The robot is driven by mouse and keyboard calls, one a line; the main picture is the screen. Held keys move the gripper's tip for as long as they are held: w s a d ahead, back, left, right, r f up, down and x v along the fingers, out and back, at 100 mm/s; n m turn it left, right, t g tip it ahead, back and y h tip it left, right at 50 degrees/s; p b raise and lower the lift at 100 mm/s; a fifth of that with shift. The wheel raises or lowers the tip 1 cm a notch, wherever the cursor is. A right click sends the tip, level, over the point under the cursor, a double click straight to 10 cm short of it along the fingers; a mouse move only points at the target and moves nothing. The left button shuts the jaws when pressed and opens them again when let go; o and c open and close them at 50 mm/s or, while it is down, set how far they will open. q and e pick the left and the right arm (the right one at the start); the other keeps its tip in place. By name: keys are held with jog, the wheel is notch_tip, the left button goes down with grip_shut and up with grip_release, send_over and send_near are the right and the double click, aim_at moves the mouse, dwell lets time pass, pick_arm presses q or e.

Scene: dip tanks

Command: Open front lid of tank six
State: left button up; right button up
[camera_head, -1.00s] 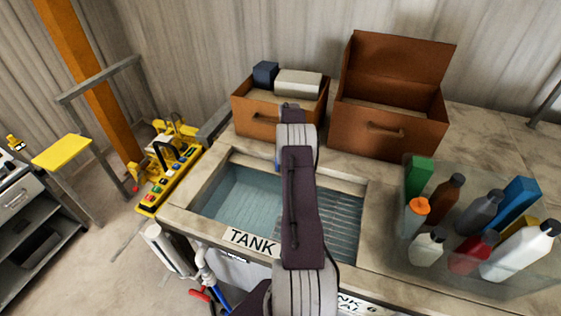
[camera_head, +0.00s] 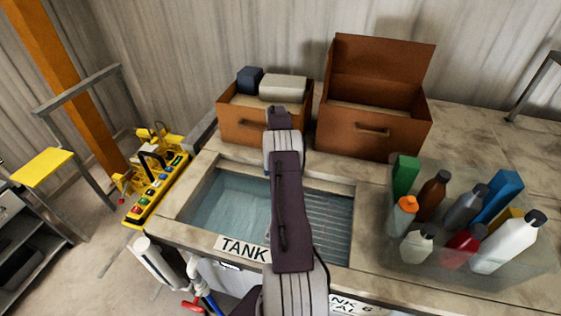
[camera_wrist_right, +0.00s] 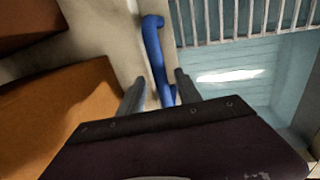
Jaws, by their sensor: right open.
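The tank (camera_head: 200,202) is a basin in the counter with bluish water and a slatted grille. A sign reading "TANK" (camera_head: 243,248) is on its front edge, and a partly covered sign ending in "NK 6" (camera_head: 352,303) is lower right. My right arm reaches across the basin to its back edge; its fingers are hidden in the head view. In the right wrist view, my right gripper (camera_wrist_right: 160,95) is open, with a blue bar-like piece (camera_wrist_right: 153,45) between and beyond its fingers. I cannot tell whether they touch. My left gripper is not in view.
Behind the basin stand a brown box (camera_head: 236,122) with two blocks on top and a brown box with its lid up (camera_head: 345,140). A clear bin (camera_head: 420,272) of several bottles is at right. A yellow control panel (camera_head: 155,190) is at left.

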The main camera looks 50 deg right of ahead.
notch_tip(320, 180, up, 8)
jog(key=a+b, duration=0.1)
jog(key=b, duration=0.1)
jog(key=shift+s+a+r, duration=0.2)
jog(key=shift+s+a, duration=0.05)
